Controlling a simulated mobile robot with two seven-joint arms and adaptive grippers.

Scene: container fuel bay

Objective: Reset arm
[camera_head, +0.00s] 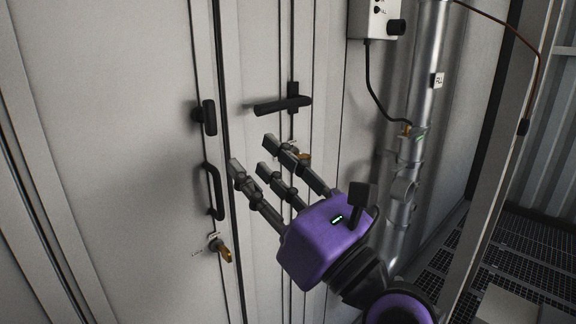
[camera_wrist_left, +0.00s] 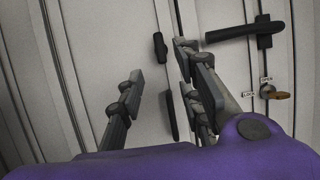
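My left gripper (camera_head: 254,164) has a purple body and three dark fingers. It is in front of pale cabinet doors (camera_head: 120,120), its fingers spread and pointing up and to the left. Nothing shows between the fingers, and they also show empty in the left wrist view (camera_wrist_left: 158,82). A black lever handle (camera_head: 283,104) lies just beyond the fingertips, roughly horizontal; it also shows in the left wrist view (camera_wrist_left: 245,32). I cannot tell whether any finger touches the door. My right gripper is in neither view.
A black pull handle (camera_head: 214,190) and a brass key (camera_head: 225,254) are on the left door. Another brass key (camera_wrist_left: 275,95) is partly hidden by fingers in the head view. A metal pipe (camera_head: 426,75) and grey box (camera_head: 371,22) stand right. Dark grating (camera_head: 530,245) covers the floor.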

